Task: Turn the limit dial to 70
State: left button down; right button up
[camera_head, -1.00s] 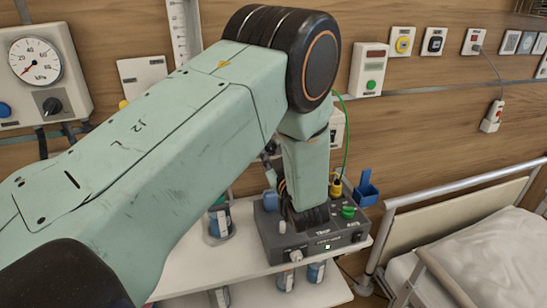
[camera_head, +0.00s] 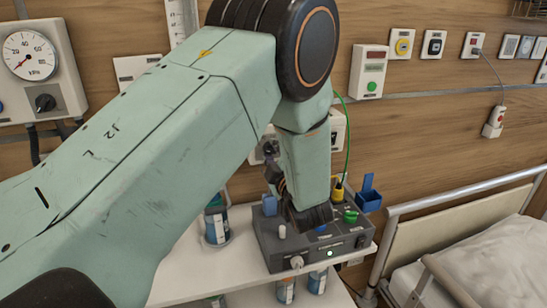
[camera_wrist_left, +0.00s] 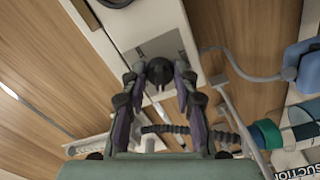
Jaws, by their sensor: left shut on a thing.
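In the left wrist view a black round knob (camera_wrist_left: 159,72) sits on a grey plate on a white box (camera_wrist_left: 140,22). It appears to be the limit dial, but I can read no scale or number around it. My left gripper (camera_wrist_left: 160,82) is shut on this knob, one dark finger on each side. In the head view my left arm comes in from the left and bends down above the grey device; it hides most of the gripper and the knob. A white wall box (camera_head: 338,128) shows partly behind the arm. My right gripper is not in view.
A grey device (camera_head: 345,255) stands on a white cart (camera_head: 185,286), with bottles around it. A gauge box (camera_head: 62,50) with its own black knob hangs at the left. A bed (camera_head: 490,262) with rails is at the right. In the wrist view a hose (camera_wrist_left: 235,65) runs nearby.

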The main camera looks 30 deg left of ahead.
pick_arm(q)
jog(key=shift+r, duration=0.25)
jog(key=c, duration=1.5)
grip_release()
jog(key=o, duration=0.5)
jog(key=shift+f, duration=0.15)
